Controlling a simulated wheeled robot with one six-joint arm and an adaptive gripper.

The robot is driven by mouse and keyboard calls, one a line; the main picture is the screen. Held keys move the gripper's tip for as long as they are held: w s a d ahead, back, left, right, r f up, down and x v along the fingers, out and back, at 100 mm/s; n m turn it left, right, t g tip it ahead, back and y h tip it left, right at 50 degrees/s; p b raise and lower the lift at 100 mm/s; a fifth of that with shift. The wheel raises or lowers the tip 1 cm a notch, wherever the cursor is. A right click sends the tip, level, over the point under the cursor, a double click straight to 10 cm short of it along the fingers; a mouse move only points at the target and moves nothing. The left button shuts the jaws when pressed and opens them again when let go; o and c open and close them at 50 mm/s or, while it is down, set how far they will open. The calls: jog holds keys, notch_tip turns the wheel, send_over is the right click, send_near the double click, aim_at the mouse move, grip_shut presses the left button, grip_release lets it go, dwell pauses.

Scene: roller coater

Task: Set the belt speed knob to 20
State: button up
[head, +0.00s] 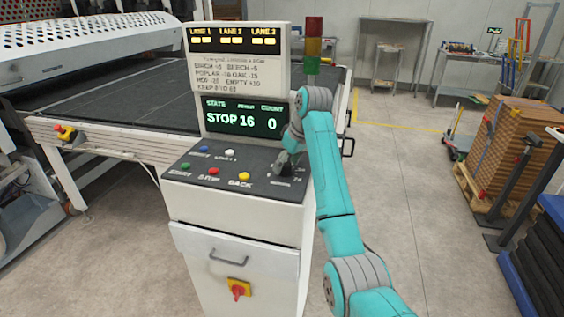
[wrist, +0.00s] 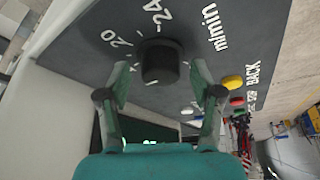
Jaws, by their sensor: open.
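The black round belt speed knob (wrist: 160,62) sits on the dark panel top in the wrist view, with white marks 20 and 24 and the text m/min beside it. I cannot make out its pointer. My gripper (wrist: 161,84) is open, with one finger on each side of the knob; I cannot tell whether the fingers touch it. The green-lettered display (head: 243,117) reads STOP, 16 and 0.
Blue, white, red, yellow and green buttons, including the yellow BACK button (head: 244,176), lie left of my gripper on the console (head: 238,226). The upright sign (head: 240,58) and display stand close behind. A roller machine (head: 95,45) is behind left. Open floor lies right.

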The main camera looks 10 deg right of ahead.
jog(key=shift+f, duration=0.1)
jog(key=c, duration=1.1)
jog(key=shift+c, duration=0.2)
jog(key=m+h, duration=0.1)
jog(key=m, duration=0.2)
jog(key=m+h, duration=0.1)
jog(key=m, duration=0.1)
jog(key=shift+a+m+t, duration=0.2)
jog(key=shift+m+t, duration=0.1)
jog(key=shift+m, duration=0.1)
jog(key=m+h, duration=0.2)
jog(key=m, duration=0.3)
jog(key=shift+m, duration=0.4)
